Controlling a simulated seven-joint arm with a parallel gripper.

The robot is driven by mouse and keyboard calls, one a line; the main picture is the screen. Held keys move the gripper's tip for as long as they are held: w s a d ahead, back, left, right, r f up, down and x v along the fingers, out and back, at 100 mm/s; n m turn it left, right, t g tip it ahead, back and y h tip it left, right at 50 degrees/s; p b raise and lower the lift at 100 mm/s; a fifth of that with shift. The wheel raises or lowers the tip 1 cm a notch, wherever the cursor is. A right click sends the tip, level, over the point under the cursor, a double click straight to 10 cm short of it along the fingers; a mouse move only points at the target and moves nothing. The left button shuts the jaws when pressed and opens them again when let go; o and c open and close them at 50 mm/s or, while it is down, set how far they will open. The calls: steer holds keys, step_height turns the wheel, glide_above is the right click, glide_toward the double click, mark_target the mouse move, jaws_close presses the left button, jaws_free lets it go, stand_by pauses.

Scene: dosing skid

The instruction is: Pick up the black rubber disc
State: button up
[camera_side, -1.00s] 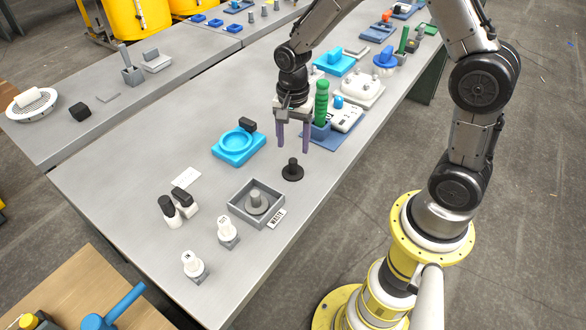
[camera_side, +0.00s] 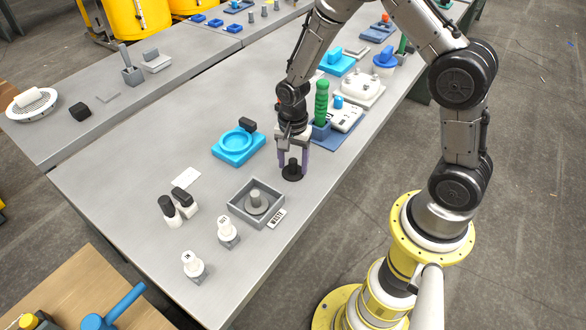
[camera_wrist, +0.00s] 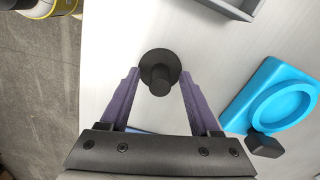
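The black rubber disc (camera_side: 292,176) lies flat on the grey table, with a short upright post at its middle. It also shows in the wrist view (camera_wrist: 159,66), near the top centre. My gripper (camera_side: 294,168) is lowered over it, with its two purple fingers apart on either side of the post. In the wrist view my gripper (camera_wrist: 159,72) is open, with visible gaps between each finger and the post. Nothing is held.
A blue dish holder (camera_side: 238,149) with a black knob stands left of my gripper. A grey square tray (camera_side: 235,208) labelled WASTE stands in front. A green-handled tool (camera_side: 321,100) stands close behind on a blue base. Bare table surrounds the disc.

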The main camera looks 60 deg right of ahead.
jaws_close()
steer(key=shift+r, duration=0.1)
